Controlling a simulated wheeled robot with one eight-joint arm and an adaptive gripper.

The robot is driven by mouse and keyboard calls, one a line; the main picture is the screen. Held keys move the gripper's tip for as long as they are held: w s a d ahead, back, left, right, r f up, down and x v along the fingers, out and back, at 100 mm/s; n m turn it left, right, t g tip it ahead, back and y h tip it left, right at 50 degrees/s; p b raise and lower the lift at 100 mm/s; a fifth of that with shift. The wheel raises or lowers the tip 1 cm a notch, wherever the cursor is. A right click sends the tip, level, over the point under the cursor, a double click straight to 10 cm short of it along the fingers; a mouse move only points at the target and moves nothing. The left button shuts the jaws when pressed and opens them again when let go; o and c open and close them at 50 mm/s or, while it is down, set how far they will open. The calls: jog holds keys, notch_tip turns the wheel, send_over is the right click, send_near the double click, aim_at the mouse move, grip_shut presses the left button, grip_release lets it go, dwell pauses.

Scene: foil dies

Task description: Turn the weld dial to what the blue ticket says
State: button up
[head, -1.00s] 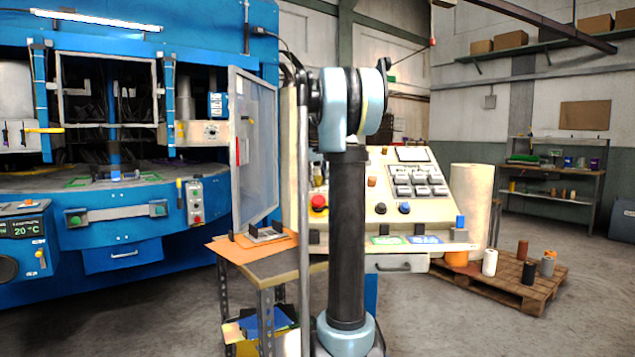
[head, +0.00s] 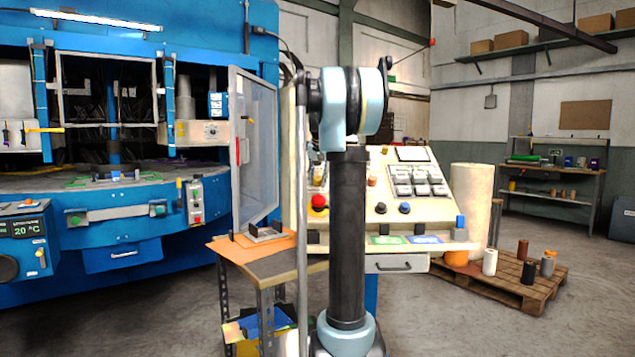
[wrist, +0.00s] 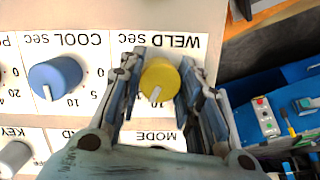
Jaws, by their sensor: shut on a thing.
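The weld dial (wrist: 160,78) is a yellow round knob under the upside-down label WELD SEC in the wrist view. Its white pointer line points down and slightly left in the picture, toward the printed 10 (wrist: 154,101). My gripper (wrist: 159,82) is shut on the dial, one finger at each side. In the head view my arm stands in front of the control panel, and I cannot make out the gripper there. The blue ticket (head: 425,239) lies on the panel's front ledge beside a green ticket (head: 387,240); its writing is too small to read.
A blue COOL SEC dial (wrist: 57,77) sits left of the weld dial in the wrist view. A grey knob (wrist: 15,157) is at lower left. The panel (head: 380,210) carries a red button (head: 318,202). A blue machine (head: 120,255) stands at left, a pallet (head: 515,285) at right.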

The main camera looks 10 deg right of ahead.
jog(key=m+y, duration=0.1)
jog(key=m, duration=0.5)
jog(key=shift+t, duration=0.4)
jog(key=m+t, duration=0.1)
jog(key=m, duration=0.5)
jog(key=shift+a+y, duration=0.1)
jog(key=shift+y, duration=0.2)
jog(key=shift+r, duration=0.1)
jog(key=o, duration=1)
jog(key=shift+o, duration=0.2)
jog(key=shift+s+r, duration=0.15)
jog(key=a+v, duration=0.1)
jog(key=v, duration=1)
jog(key=shift+d+r, duration=0.15)
jog(key=shift+d, duration=0.35)
jog(key=shift+s, duration=0.1)
